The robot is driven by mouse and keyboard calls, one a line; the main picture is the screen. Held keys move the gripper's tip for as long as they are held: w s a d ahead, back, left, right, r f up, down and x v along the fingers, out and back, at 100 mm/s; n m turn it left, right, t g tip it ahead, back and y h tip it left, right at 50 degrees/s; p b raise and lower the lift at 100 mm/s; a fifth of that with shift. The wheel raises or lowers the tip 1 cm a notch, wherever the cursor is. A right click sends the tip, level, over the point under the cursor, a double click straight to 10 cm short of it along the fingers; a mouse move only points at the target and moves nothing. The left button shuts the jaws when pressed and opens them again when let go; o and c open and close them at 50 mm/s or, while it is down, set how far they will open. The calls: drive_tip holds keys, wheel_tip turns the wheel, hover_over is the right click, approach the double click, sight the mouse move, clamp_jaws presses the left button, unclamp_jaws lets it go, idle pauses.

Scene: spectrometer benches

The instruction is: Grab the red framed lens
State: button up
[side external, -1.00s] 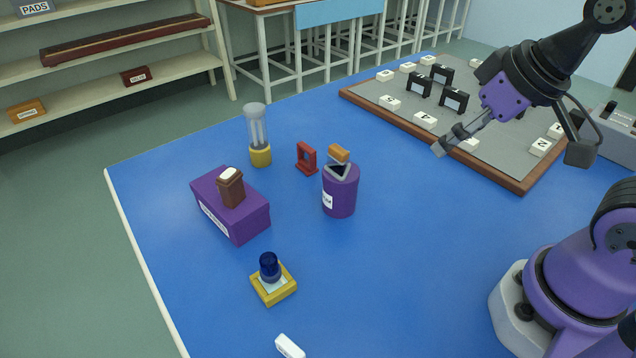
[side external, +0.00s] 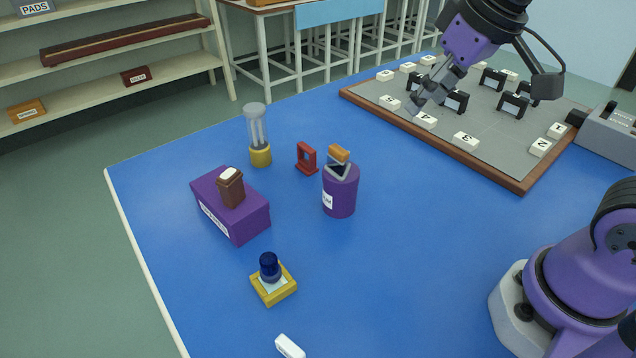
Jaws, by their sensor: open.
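The red framed lens (side external: 307,158) stands upright on the blue table, a small red frame with an opening in it. It is just left of the purple cylinder and right of the yellow-based glass tube. My gripper (side external: 428,101) is open and empty, up and to the right of the red frame. It is over the near left part of the grey board, well apart from the red frame. Its fingers partly hide a black holder on the board.
A purple cylinder (side external: 340,194) with an orange-topped piece stands close beside the red frame. A glass tube (side external: 257,137), a purple box (side external: 231,208) and a yellow block (side external: 273,285) stand around. The grey board (side external: 490,152) carries black holders and numbered white blocks. The table's front middle is clear.

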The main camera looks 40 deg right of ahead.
drive_tip(key=w+r+g, duration=0.1)
drive_tip(key=w+r, duration=0.1)
drive_tip(key=w, duration=0.5)
drive_tip(key=g, duration=0.4)
hover_over(309, 149)
wheel_tip(309, 149, down, 12)
drive_tip(key=shift+r, duration=0.25)
wheel_tip(309, 149, down, 10)
drive_tip(key=shift+r, duration=0.1)
clamp_jaws()
